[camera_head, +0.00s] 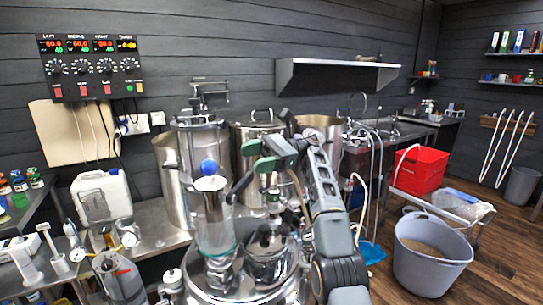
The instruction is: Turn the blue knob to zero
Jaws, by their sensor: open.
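A round blue knob (208,167) stands on top of a clear glass cylinder with a metal cap, left of the picture's middle. Its front face is clear to see, but no mark or scale can be made out on it. A control panel (91,67) on the back wall carries a row of dark round knobs with pale scales, under red and yellow number displays; I cannot make out a blue one there. My gripper (249,166) is open, to the right of the blue knob and apart from it. Nothing shows between its fingers.
Large steel pots (257,125) stand behind my gripper, close to the arm. A white jug (102,196) is on the left bench. A red crate (421,170) and a grey tub (431,250) stand at the right. A wall shelf (336,75) juts out above. Wooden floor is free at the far right.

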